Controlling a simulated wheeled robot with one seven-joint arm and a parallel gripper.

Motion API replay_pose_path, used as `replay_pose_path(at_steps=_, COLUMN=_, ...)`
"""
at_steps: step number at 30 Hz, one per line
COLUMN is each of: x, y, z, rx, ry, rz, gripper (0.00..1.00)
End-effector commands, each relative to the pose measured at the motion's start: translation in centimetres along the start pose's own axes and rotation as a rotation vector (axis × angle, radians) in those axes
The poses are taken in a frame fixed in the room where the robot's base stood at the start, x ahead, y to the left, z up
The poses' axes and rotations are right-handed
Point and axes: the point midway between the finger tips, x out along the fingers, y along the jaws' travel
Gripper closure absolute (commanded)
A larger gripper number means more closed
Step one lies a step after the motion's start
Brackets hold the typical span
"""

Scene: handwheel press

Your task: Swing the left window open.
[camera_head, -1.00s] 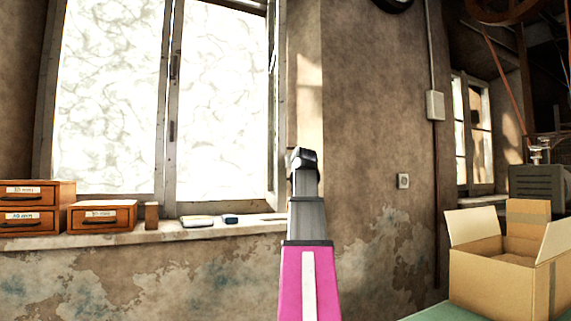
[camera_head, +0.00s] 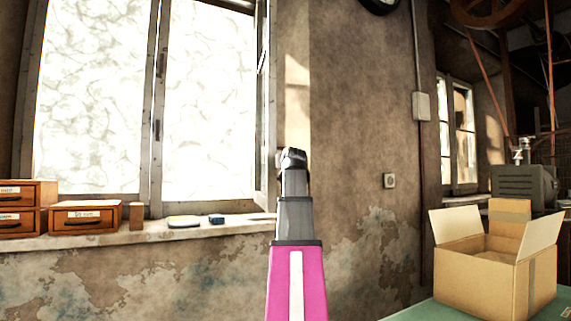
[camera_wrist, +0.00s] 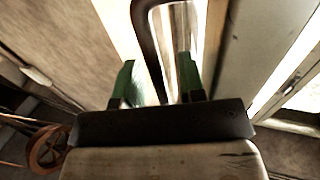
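The left window (camera_head: 155,110) fills the left of the head view, with two bright, mottled panes and grey frame bars. Small dark fittings (camera_head: 158,130) sit on its middle bar. A narrow grey sash or frame edge (camera_head: 264,100) shows at its right side. In the wrist view my gripper (camera_wrist: 156,78) has its two green fingers apart. A dark curved bar (camera_wrist: 148,40) runs down between them, with bright strips behind. I cannot tell whether the fingers touch the bar. The gripper's fingers do not show clearly in the head view.
Wooden drawer boxes (camera_head: 86,217), a small brown block (camera_head: 136,216) and small items stand on the sill (camera_head: 150,232). An open cardboard box (camera_head: 480,275) stands on a green surface at right. A second window (camera_head: 457,135) is behind. A brown wheel (camera_wrist: 47,148) shows in the wrist view.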

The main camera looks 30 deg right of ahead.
Motion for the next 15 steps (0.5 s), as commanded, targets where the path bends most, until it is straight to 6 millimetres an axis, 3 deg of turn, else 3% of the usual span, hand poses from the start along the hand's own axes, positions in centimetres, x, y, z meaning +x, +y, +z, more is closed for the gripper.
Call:
replay_pose_path(at_steps=8, x=-2.4, y=0.0, z=0.1, rx=0.0, ry=0.001, rz=0.001, gripper=0.63)
replay_pose_path(at_steps=15, x=-6.8, y=-0.1, z=0.2, rx=0.0, ry=0.001, rz=0.0, gripper=0.63)
